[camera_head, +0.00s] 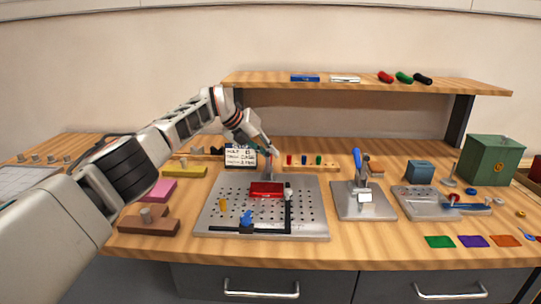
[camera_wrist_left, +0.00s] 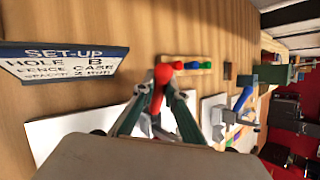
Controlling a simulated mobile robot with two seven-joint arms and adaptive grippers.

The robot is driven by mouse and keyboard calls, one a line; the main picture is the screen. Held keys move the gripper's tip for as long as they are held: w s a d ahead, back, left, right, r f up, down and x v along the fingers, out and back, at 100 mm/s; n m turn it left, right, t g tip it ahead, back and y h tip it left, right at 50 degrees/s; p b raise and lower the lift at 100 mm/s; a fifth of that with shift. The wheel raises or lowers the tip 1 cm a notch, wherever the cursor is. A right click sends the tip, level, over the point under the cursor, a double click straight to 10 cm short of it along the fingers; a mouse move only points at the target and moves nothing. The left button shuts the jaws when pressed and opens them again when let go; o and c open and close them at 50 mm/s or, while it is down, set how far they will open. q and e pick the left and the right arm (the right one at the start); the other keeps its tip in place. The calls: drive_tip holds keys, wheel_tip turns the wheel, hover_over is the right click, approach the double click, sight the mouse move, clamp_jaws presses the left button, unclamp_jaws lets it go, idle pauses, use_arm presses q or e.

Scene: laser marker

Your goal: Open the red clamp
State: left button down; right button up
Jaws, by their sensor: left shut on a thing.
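The red clamp's handle (camera_wrist_left: 162,76) shows between my fingertips in the left wrist view. Its grey metal body stands behind the red block (camera_head: 266,189) on the perforated grey plate (camera_head: 312,222) in the head view. My left gripper (camera_head: 272,151) reaches down from the left and is shut on the red handle; the fingers (camera_wrist_left: 158,98) lie on both sides of it. The handle looks roughly upright, and the gripper hides part of the clamp. My right gripper is not in view.
A set-up sign (camera_head: 240,156) stands close left of my left gripper. A blue-handled clamp (camera_head: 358,160) stands on its own plate to the right. A shelf (camera_head: 300,85) runs above the back of the table. A wooden rack with coloured pegs (camera_head: 304,161) lies right behind the plate.

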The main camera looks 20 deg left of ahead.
use_arm(q)
drive_tip(key=shift+f, duration=0.1)
drive_tip(key=c, duration=2)
unclamp_jaws()
drive_tip(key=shift+c, duration=0.2)
drive_tip(key=shift+v, duration=0.8)
drive_tip(key=v, duration=1)
drive_tip(key=shift+r, duration=0.25)
